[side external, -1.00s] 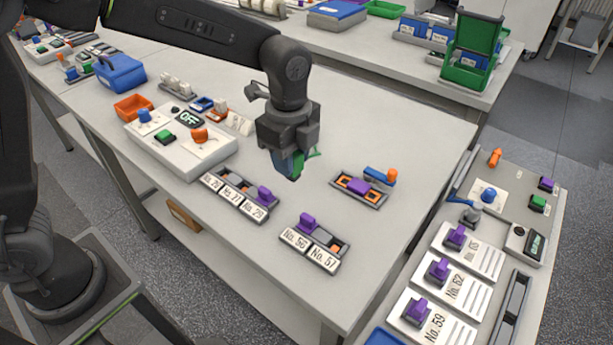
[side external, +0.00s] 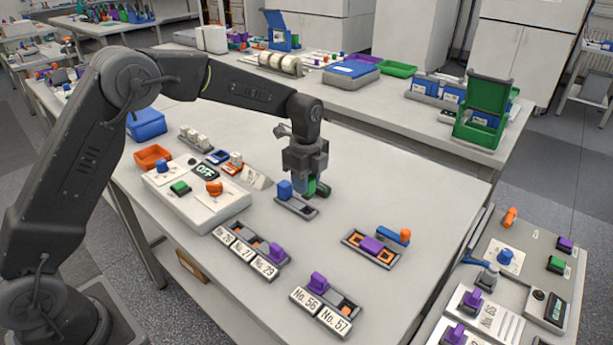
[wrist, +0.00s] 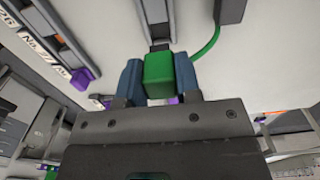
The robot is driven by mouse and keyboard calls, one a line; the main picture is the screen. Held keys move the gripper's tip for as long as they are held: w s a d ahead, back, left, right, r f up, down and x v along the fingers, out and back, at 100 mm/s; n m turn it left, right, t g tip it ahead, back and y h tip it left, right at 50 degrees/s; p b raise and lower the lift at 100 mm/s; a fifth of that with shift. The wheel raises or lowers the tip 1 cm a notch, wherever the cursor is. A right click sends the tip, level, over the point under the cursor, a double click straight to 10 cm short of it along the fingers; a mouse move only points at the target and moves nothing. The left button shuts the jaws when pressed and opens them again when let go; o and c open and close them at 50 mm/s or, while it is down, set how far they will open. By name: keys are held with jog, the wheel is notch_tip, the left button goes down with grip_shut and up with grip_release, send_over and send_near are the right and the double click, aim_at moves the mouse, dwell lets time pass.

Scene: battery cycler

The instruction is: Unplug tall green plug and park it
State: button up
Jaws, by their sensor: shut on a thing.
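My gripper (side external: 311,192) points down over the right end of a short grey rail (side external: 294,208). It is shut on the green plug (wrist: 159,74), a block held between two blue fingertips in the wrist view. In the side view the plug (side external: 312,187) is partly hidden by the jaws. A green cable (wrist: 209,42) curves from near the plug to a dark block (wrist: 231,10). A grey strip lies beyond the plug's far end; I cannot tell whether the plug is seated in it. A blue plug (side external: 284,189) stands at the rail's left end.
A white box with an OFF display (side external: 205,170) stands left. An orange-socket rail (side external: 371,246) lies right. Table between them is clear.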

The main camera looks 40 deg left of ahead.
aim_at(306, 198)
jog(key=shift+f, duration=2.35)
jog(key=shift+f, duration=0.2)
jog(key=o, duration=1.1)
jog(key=shift+c, duration=0.2)
